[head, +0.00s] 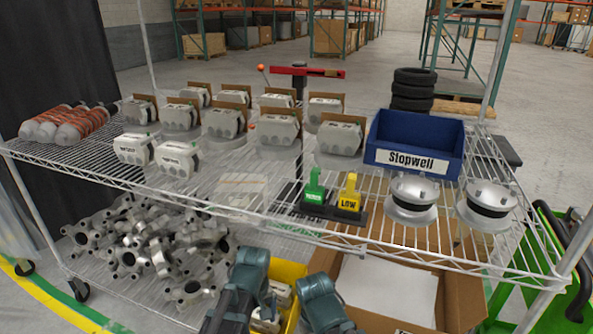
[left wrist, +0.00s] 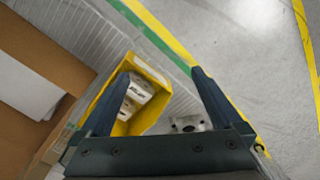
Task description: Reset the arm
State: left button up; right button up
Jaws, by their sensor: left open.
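My left gripper (left wrist: 163,73) shows in the left wrist view with its two dark fingers spread wide and nothing between the tips. It is above a yellow bin (left wrist: 152,118) that holds several white parts (left wrist: 138,92). The left finger covers some of the bin. In the head view, the yellow bin (head: 291,270) stands low at the front, partly hidden by teal parts of my own arms. My right gripper is not seen in either view.
A wire shelf (head: 410,243) carries white housings (head: 278,128), a blue Stopwell bin (head: 415,145) and round metal parts (head: 412,195). Metal castings (head: 150,245) are piled on the lower shelf. An open cardboard box (head: 459,300) is beside the yellow bin, also in the left wrist view (left wrist: 58,55).

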pick_arm(q)
jog(key=s+d+r+m+p, duration=0.1)
jog(key=s+r+m+p, duration=0.1)
jog(key=r+p, duration=0.4)
jog(key=s+d+r+m+p, duration=0.2)
jog(key=s+r+m+p, duration=0.1)
jog(key=r+p, duration=0.3)
jog(key=s+d+r+m+p, duration=0.1)
jog(key=s+r+m+p, duration=0.2)
jog(key=r+p, duration=0.4)
notch_tip(320, 180, up, 3)
jog(key=shift+d+f+m+y, duration=0.2)
jog(key=shift+d+m+y, duration=0.1)
jog(key=shift+m, duration=0.5)
jog(key=shift+s+f, duration=0.1)
